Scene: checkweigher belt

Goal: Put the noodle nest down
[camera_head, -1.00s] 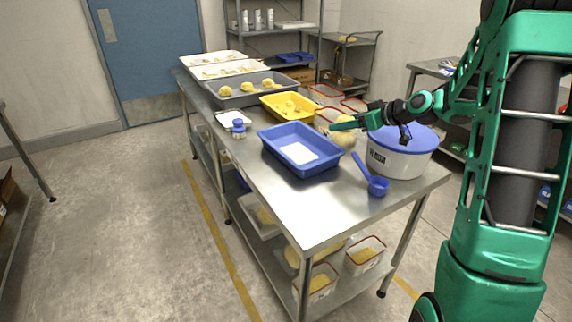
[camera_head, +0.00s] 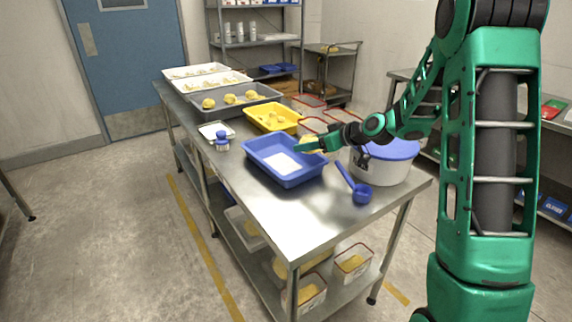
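My gripper (camera_head: 308,146) is over the right rim of the blue tray (camera_head: 257,171), left of the white pot. A pale yellow noodle nest (camera_head: 314,139) shows at its green fingers, partly hidden by them. The gripper appears shut on the nest; the exact finger contact is too small to see.
A white pot (camera_head: 378,172) with a blue lid stands to the right, and a blue scoop (camera_head: 361,195) lies in front of it. Behind are a yellow tray (camera_head: 262,122), a grey tray (camera_head: 205,113) with several nests, and red-rimmed containers (camera_head: 311,124). The table's front is bare.

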